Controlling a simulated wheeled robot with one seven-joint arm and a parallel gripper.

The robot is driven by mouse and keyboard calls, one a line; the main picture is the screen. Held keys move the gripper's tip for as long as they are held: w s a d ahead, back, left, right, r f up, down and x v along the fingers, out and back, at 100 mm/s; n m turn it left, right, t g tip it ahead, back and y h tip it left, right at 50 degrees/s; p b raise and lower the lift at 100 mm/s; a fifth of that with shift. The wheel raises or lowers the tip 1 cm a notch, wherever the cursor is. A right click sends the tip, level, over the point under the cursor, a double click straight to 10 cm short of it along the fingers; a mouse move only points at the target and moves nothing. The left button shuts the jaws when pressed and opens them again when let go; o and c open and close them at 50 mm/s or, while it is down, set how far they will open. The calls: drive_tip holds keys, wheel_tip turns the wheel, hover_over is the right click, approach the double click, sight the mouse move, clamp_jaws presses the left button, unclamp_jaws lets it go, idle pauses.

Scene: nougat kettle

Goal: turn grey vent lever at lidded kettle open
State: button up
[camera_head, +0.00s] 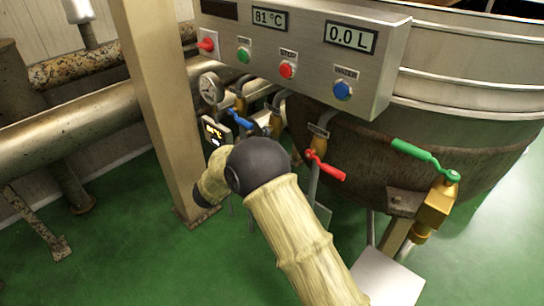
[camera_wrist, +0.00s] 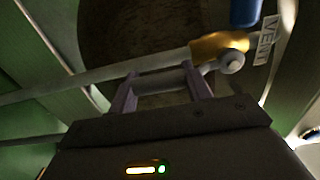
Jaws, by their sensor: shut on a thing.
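In the wrist view my gripper (camera_wrist: 160,80) has its two fingers on either side of a grey bar, the vent lever (camera_wrist: 158,86), and is shut on it. The lever's far end meets a brass valve (camera_wrist: 214,46) beside a tag reading VENT (camera_wrist: 266,44). The finger contact is dim. In the head view my arm and its black wrist joint hide the gripper and the grey lever. The big steel kettle (camera_head: 440,92) fills the right side, its lower wall brown and stained. Its top is mostly cut off, so I cannot tell about the lid.
A control panel (camera_head: 310,30) reading 81 °C and 0.0 L overhangs the valves. A blue lever (camera_head: 240,119), a red lever (camera_head: 327,166) and a green lever (camera_head: 420,152) are close by. A tan post (camera_head: 160,100) stands left of my arm. Green floor is free at lower left.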

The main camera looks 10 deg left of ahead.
drive_tip(key=shift+s+a+f, duration=0.15)
drive_tip(key=shift+f, duration=0.1)
drive_tip(key=o, duration=1.4)
drive_tip(key=shift+r, duration=0.15)
drive_tip(key=p+v, duration=0.4)
drive_tip(key=v, duration=1.3)
drive_tip(key=shift+s, duration=0.15)
